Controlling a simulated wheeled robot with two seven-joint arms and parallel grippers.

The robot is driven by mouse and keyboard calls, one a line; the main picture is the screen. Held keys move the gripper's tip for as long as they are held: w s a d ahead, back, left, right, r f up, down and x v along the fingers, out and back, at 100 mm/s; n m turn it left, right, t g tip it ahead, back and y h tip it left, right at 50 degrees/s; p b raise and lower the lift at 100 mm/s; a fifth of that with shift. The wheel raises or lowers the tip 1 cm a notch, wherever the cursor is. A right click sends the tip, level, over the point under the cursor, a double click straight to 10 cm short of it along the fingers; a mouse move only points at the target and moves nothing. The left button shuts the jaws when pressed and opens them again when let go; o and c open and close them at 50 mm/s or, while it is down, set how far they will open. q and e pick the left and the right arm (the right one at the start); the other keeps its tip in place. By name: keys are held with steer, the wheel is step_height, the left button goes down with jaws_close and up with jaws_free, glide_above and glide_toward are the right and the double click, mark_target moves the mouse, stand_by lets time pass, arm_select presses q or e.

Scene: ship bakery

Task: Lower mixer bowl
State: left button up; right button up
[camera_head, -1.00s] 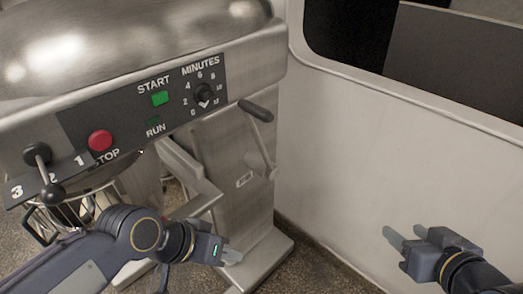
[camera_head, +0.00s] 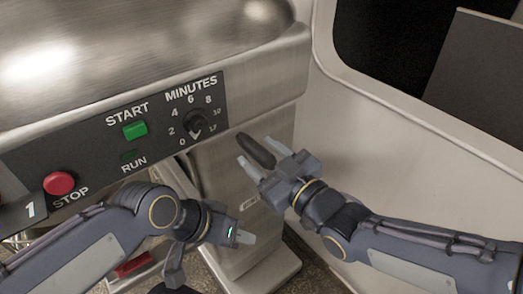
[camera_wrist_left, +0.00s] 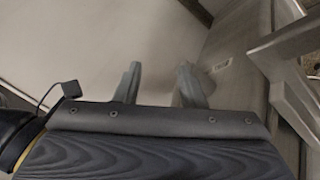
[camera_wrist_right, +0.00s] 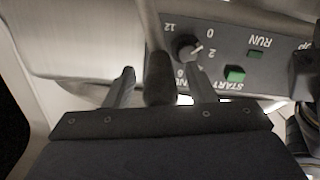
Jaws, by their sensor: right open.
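The mixer's bowl lever has a black handle (camera_head: 256,150) on the right side of the steel column, below the control panel; it also shows in the right wrist view (camera_wrist_right: 160,78). My right gripper (camera_head: 260,156) is open with its fingers on either side of the handle. In the right wrist view (camera_wrist_right: 161,80) the handle lies between the fingers, with gaps beside it. My left gripper (camera_head: 246,238) is low in front of the mixer column (camera_head: 228,175), its fingers apart and empty in the left wrist view (camera_wrist_left: 160,85). The bowl is not clearly visible behind my left arm.
The control panel (camera_head: 160,115) has a green START button (camera_head: 135,131), a red STOP button (camera_head: 59,183) and a MINUTES dial (camera_head: 195,122) close to my right gripper. A pale wall (camera_head: 400,150) with a dark window stands right of the mixer.

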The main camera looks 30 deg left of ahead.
steer(key=shift+a, duration=0.25)
jaws_close()
